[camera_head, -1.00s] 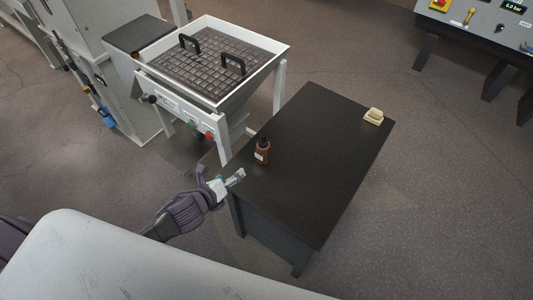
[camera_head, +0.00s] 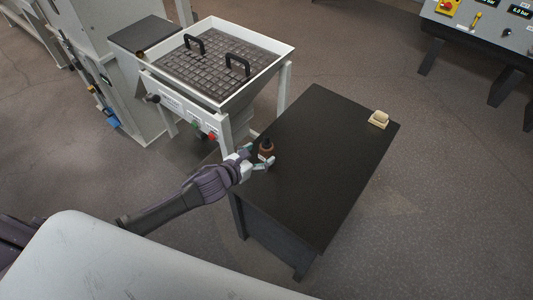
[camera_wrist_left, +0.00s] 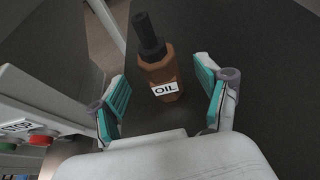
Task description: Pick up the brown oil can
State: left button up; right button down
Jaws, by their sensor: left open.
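The brown oil can (camera_head: 266,146) stands upright on the dark table (camera_head: 315,170), near its left edge. It has a black spout and a white label. My left gripper (camera_head: 257,164) is at the can, its fingers open, and hides the can's lower part in the head view. In the left wrist view the can (camera_wrist_left: 160,72) shows between the two open teal-padded fingers of my left gripper (camera_wrist_left: 163,98), with a gap on each side. The label reading OIL faces the camera. My right gripper is not in view.
A beige object (camera_head: 379,120) lies at the table's far right corner. A white hopper with a grid (camera_head: 213,67) stands behind and left of the table, with its buttons near my left arm. The middle of the tabletop is clear.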

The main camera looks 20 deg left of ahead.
aim_at(262, 153)
pick_arm(q)
jog(key=x, duration=0.5)
jog(key=shift+s+a+f, duration=0.1)
jog(key=shift+f, duration=0.15)
grip_shut()
